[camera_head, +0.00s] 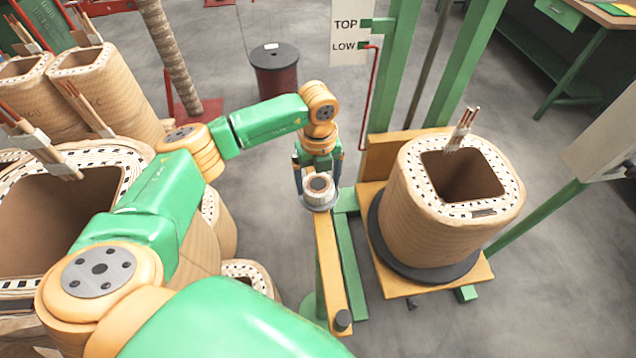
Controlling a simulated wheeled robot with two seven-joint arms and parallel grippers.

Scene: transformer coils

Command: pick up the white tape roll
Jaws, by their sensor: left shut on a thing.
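The white tape roll (318,199) is a small pale ring with a dark centre at the middle of the head view. My right gripper is not in view.
A large paper-wrapped coil (440,215) stands on a dark disc on a tan platform, right of the gripper. Green posts (395,60) rise behind it. More coils (110,92) crowd the left. A dark red drum (276,75) stands on open floor behind.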

